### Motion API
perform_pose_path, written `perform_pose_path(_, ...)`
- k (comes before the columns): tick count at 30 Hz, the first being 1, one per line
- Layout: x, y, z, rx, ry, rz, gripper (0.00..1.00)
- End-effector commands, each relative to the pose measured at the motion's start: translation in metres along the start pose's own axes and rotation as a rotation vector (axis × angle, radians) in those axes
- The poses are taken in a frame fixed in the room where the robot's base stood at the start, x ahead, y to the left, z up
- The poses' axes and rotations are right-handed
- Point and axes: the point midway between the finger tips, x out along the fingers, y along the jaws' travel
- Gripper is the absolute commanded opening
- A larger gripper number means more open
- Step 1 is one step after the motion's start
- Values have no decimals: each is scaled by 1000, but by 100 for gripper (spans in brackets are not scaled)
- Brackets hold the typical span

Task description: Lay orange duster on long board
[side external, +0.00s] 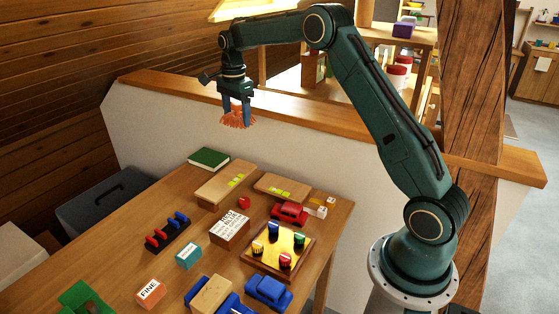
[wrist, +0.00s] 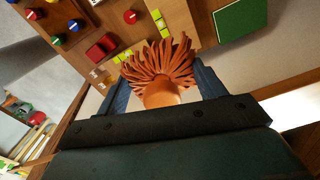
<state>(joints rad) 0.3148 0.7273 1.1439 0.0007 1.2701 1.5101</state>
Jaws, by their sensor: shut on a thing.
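My gripper (side external: 236,112) is shut on the orange duster (side external: 239,120), holding it high above the table's far end. In the wrist view, the duster (wrist: 160,68) fans out its orange strands between my blue fingers. The long board (side external: 222,186) is a pale wooden board with yellow-green squares at one end, lying on the table. A shorter pale board (side external: 275,185), also with yellow-green squares, lies to its right. In the wrist view the long board (wrist: 178,18) shows beyond the duster, which is apart from it.
A green book (side external: 208,159) lies beyond the long board. A low wall with a wooden ledge (side external: 180,88) runs behind the table.

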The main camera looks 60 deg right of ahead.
Motion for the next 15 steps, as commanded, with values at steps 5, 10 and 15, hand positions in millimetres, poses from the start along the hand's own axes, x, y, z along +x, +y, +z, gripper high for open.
perform_pose_path(5, 0, -22, 29, -5, 0, 0, 46)
perform_pose_path(10, 0, -35, 50, -5, 0, -1, 46)
perform_pose_path(15, -1, -41, 62, -4, 0, -1, 46)
